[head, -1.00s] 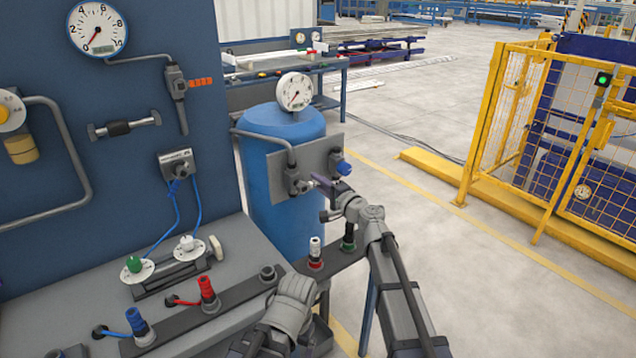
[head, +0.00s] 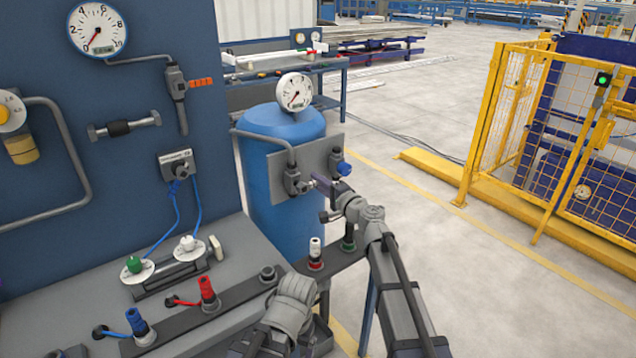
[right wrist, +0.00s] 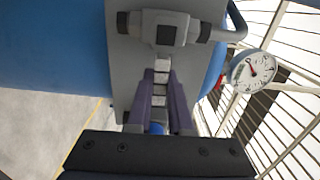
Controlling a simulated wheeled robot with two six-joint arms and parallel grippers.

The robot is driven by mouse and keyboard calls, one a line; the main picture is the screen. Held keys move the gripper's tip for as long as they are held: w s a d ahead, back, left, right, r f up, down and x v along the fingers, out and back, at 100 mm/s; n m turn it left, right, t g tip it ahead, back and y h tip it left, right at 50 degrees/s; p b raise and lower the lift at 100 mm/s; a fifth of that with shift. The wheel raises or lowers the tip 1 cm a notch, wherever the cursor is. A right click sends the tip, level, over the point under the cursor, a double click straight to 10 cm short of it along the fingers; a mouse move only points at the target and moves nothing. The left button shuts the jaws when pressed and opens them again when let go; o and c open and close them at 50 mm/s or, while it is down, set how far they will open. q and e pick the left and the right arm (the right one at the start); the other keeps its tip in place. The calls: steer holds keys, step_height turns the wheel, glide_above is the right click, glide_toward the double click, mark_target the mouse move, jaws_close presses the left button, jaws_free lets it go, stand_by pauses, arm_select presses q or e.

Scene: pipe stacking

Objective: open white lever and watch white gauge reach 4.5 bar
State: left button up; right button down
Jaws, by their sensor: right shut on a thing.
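The white lever (right wrist: 159,89) shows in the right wrist view as a pale handle running down from a grey valve body (right wrist: 166,29). My right gripper (right wrist: 160,82) is shut on it, with one finger along each side. In the head view my right gripper (head: 321,183) is at the valve on the grey plate in front of a blue tank; the fingers largely hide the lever there. The white gauge (head: 294,92) stands above the tank and also shows in the right wrist view (right wrist: 252,71). Its needle points low left in the head view; its figures are too small to read.
A blue-handled valve (head: 343,168) sits on the plate's right side. A larger gauge (head: 97,28) hangs on the blue panel, its needle near 0. The bench (head: 60,255) carries green, white, red and blue knobs. A yellow fence (head: 520,130) stands right, beyond open floor.

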mark_target(314, 181)
steer(key=r+n+p, duration=0.1)
steer(key=n, duration=0.1)
steer(key=shift+s+r+n, duration=0.1)
steer(key=shift+r+n, duration=0.1)
steer(key=shift+n, duration=0.1)
steer(key=n, duration=0.1)
steer(key=r+n+p, duration=0.1)
steer(key=shift+s+a+r+n, duration=0.1)
steer(key=shift+s+a+n, duration=0.05)
steer(key=shift+a+n, duration=0.15)
steer(key=n, duration=0.1)
steer(key=n+p, duration=0.1)
steer(key=r, duration=0.1)
steer(key=shift+s+a+n, duration=0.2)
steer(key=shift+a+n, duration=0.05)
steer(key=shift+n, duration=0.15)
steer(key=n, duration=0.1)
steer(key=n+p, duration=0.1)
steer(key=shift+s+a+r+n, duration=0.3)
steer(key=shift+a+r+n, duration=0.1)
steer(key=n, duration=0.2)
steer(key=s+a+n+p, duration=0.1)
steer(key=shift+a+r, duration=0.1)
steer(key=shift+r, duration=0.2)
steer(key=shift+s+a+r+n, duration=0.1)
steer(key=shift+s+a+n, duration=0.2)
steer(key=shift+n, duration=0.7)
steer(key=shift+s+a+n, duration=0.15)
steer(key=shift+a+n, duration=0.2)
steer(key=shift+n, duration=0.65)
